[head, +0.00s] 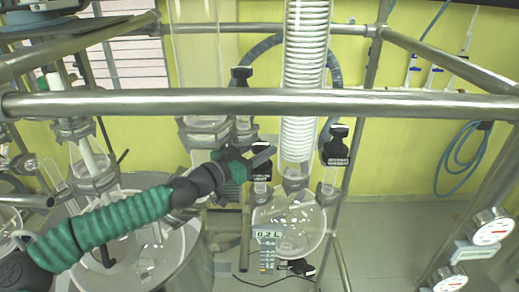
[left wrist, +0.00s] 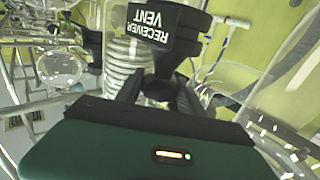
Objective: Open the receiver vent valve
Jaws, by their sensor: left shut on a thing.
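The receiver vent valve (head: 262,173) is a black handle with a white-lettered label, above the round glass receiver in the head view. In the left wrist view its label (left wrist: 166,27) reads RECEIVER VENT upside down, and a dark stem runs down from it. My left gripper (head: 262,157) reaches in from the left on a green sleeved arm and is shut on the valve. In the left wrist view its dark fingers (left wrist: 160,88) stand on either side of the stem. The fingers partly hide the grip. My right gripper is not in view.
A metal rail (head: 400,103) crosses in front of the glassware. The coiled glass condenser (head: 306,50) rises just right of the valve. Another black labelled valve (head: 336,150) stands further right. The glass receiver (head: 312,222) hangs below. Gauges (head: 492,228) are at the lower right.

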